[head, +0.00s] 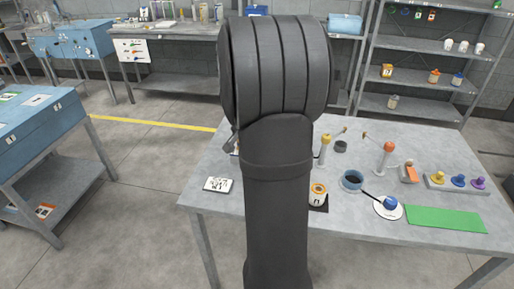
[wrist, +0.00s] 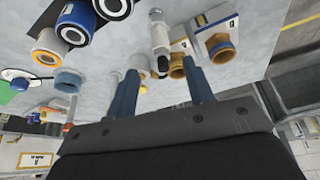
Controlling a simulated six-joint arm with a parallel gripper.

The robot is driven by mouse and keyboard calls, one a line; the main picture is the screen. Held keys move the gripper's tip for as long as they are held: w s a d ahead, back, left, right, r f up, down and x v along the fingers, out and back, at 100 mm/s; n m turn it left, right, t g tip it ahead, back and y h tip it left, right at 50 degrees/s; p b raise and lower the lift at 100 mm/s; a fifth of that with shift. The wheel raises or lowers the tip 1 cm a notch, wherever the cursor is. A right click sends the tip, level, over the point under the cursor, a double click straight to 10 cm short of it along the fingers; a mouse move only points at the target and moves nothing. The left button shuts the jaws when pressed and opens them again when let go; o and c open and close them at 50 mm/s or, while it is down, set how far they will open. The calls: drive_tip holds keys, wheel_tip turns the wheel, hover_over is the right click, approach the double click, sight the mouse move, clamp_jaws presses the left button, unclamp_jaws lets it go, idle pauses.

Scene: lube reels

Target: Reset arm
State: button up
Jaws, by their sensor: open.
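My gripper (wrist: 161,68) shows in the wrist view, with its two blue-grey fingers apart and nothing seen held between them. The fingers point towards the grey table (wrist: 185,12), which appears tilted in that view. A grey-white cylindrical part (wrist: 159,36) shows just beyond the fingertips; I cannot tell its distance from them.
The head view's table (head: 420,250) holds an orange-ringed white can (head: 318,197), a blue cup (head: 351,182), a white round dish (head: 382,212), a green mat (head: 445,219) and a holder with coloured knobs (head: 458,182).

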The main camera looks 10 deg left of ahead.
drive_tip(key=shift+f, duration=0.15)
drive_tip(key=x, duration=1.2)
drive_tip(key=shift+r, duration=1.3)
drive_tip(key=shift+f, duration=0.1)
drive_tip(key=shift+f, duration=0.8)
drive_tip(key=v, duration=1)
drive_tip(key=shift+s, duration=0.15)
drive_tip(key=shift+r, duration=0.15)
